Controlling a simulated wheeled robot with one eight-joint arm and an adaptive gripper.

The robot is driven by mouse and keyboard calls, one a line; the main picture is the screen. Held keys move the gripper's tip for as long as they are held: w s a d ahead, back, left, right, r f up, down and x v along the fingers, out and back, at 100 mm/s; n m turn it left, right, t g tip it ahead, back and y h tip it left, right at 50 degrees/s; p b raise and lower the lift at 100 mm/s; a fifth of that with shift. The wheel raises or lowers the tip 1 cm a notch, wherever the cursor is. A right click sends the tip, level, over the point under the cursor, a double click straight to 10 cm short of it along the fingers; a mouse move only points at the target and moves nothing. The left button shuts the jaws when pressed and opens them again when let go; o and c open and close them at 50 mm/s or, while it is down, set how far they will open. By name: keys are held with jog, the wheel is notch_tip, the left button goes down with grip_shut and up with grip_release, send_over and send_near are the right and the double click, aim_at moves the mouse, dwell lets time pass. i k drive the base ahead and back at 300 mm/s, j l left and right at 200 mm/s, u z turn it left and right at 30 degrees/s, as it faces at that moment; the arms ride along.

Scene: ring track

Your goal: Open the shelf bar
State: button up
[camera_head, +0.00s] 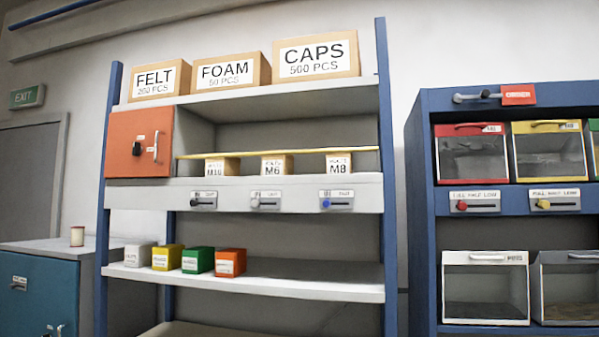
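The shelf bar looks to be the thin yellow bar (280,153). It runs level across the front of the upper compartment, from the orange door to near the right post. My gripper is not in view.
An orange door (139,142) with a handle sits left of the bar. Cartons (316,58) stand on top. Small coloured boxes (197,260) stand on the lower shelf. A blue rack (424,210) with bins is at right; a teal cabinet (38,300) is at left.

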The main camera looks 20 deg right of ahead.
aim_at(372, 149)
jog(key=i+j, duration=0.1)
jog(key=i, duration=0.5)
jog(key=i+j, duration=0.15)
jog(key=i, duration=0.4)
